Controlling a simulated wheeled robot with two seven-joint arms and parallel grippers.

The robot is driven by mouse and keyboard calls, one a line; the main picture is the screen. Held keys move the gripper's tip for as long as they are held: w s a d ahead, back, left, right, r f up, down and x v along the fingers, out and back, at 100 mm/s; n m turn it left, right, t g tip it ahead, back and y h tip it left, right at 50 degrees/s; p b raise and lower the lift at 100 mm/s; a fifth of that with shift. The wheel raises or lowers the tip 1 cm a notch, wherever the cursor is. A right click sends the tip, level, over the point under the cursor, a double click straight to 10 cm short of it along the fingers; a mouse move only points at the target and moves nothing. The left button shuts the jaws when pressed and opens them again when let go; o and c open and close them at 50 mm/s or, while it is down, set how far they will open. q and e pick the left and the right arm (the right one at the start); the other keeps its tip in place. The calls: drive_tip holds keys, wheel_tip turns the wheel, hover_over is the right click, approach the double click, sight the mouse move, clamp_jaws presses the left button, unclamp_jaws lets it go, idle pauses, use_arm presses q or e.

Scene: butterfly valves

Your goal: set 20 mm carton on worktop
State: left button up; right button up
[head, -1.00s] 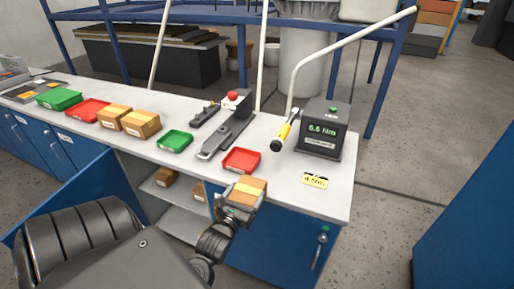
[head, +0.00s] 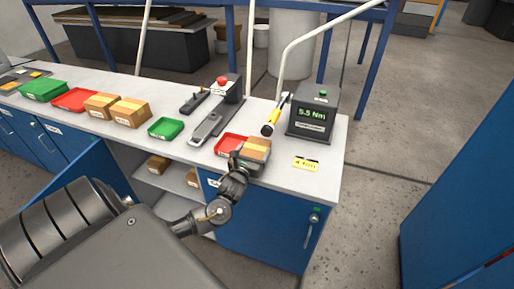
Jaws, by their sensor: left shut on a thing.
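My left gripper (head: 240,161) is shut on a small brown carton (head: 257,148) with a pale tape strip. The carton is at the front part of the worktop (head: 280,178), just right of and partly in front of a red tray (head: 230,144). I cannot tell whether its underside touches the worktop. The label on the carton is too small to read. My right gripper is not in view.
Two cartons (head: 130,112) stand farther left, with a green tray (head: 166,128) beside them. A torque tester (head: 314,112), a yellow-handled screwdriver (head: 272,119) and a yellow tag (head: 305,163) lie to the right. An open cupboard (head: 165,185) with cartons is below.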

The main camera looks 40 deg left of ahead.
sight(257, 148)
use_arm(q)
drive_tip(key=x, duration=0.3)
drive_tip(key=shift+w+a+f+p, duration=0.1)
drive_tip(key=shift+w+f+p, duration=0.1)
drive_tip(key=shift+w+p, duration=0.2)
drive_tip(key=shift+f, duration=0.3)
drive_tip(key=shift+s, duration=0.1)
drive_tip(key=shift+f, duration=0.2)
drive_tip(key=o, duration=1.5)
drive_tip(key=shift+f, duration=0.15)
drive_tip(key=shift+o, duration=0.5)
drive_tip(key=shift+s, duration=0.1)
drive_tip(key=b+v, duration=0.1)
drive_tip(key=v, duration=1.1)
drive_tip(key=shift+b, duration=0.3)
